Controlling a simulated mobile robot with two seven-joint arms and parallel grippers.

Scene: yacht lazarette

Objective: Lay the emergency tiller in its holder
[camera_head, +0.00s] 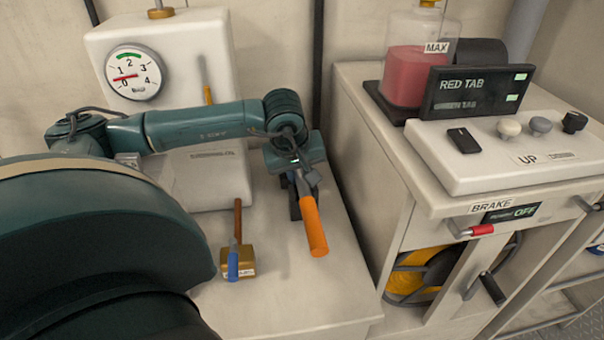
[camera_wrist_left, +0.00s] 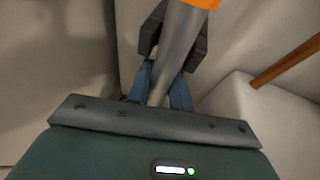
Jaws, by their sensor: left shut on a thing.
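The emergency tiller, a grey bar with an orange grip (camera_head: 314,228), is in my left gripper (camera_head: 296,198). The gripper hangs at the end of the teal arm above the pale bench top, with its jaws shut around the grey bar. The orange grip sticks out towards the front of the bench, tilted downward. In the left wrist view the grey bar (camera_wrist_left: 176,45) runs between the blue fingers and their dark tips, and the orange end (camera_wrist_left: 203,3) is cut off at the top. I cannot make out the holder for certain. My right gripper is not in view.
A brass block (camera_head: 238,268) with a blue-ended tool and a brown rod stands left of the tiller. A white gauge tank (camera_head: 165,50) stands behind. The control cabinet (camera_head: 375,130) rises to the right. The bench front (camera_head: 310,300) is clear.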

